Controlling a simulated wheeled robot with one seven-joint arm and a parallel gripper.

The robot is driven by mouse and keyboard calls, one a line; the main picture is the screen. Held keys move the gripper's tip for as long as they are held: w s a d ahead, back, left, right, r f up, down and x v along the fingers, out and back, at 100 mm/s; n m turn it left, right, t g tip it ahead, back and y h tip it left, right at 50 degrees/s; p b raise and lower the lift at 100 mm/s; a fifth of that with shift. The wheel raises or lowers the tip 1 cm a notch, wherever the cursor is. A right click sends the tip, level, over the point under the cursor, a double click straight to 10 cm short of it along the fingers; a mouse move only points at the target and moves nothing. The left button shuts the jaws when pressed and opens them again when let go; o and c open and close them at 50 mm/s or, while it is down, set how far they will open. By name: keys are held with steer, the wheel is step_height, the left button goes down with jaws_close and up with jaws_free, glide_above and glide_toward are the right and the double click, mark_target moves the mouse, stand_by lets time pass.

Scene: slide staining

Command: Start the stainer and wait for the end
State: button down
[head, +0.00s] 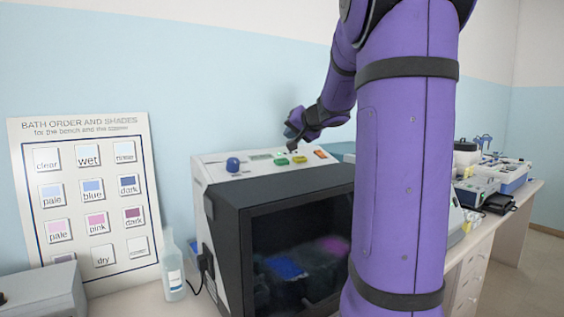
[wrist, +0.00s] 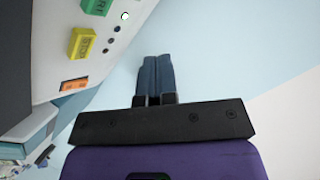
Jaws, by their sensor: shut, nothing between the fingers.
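The stainer (head: 232,215) is a white cabinet with a dark-framed front window, through which blue and magenta patches show dimly. Its sloped top panel carries a blue knob (head: 233,164), a small display (head: 261,156), a green button (head: 280,161), a yellow button (head: 299,159) and an orange switch (head: 320,154). My gripper (head: 291,141) is shut and empty, above and behind the buttons, apart from the panel. In the wrist view its fingers (wrist: 156,72) are together, with the partly cut-off green button (wrist: 98,6) and yellow stop button (wrist: 82,43) to their left.
A bath order chart (head: 88,190) leans on the wall at left. A clear bottle (head: 173,268) stands between it and the stainer. A grey box (head: 42,292) is at the lower left. More bench equipment (head: 492,182) stands at right; my arm hides part of the stainer.

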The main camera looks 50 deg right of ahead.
glide_above(286, 167)
steer(key=shift+s+f, duration=0.1)
steer(key=shift+f, duration=2.7)
steer(key=shift+f, duration=0.1)
steer(key=shift+d+f, duration=0.1)
steer(key=shift+f, duration=0.15)
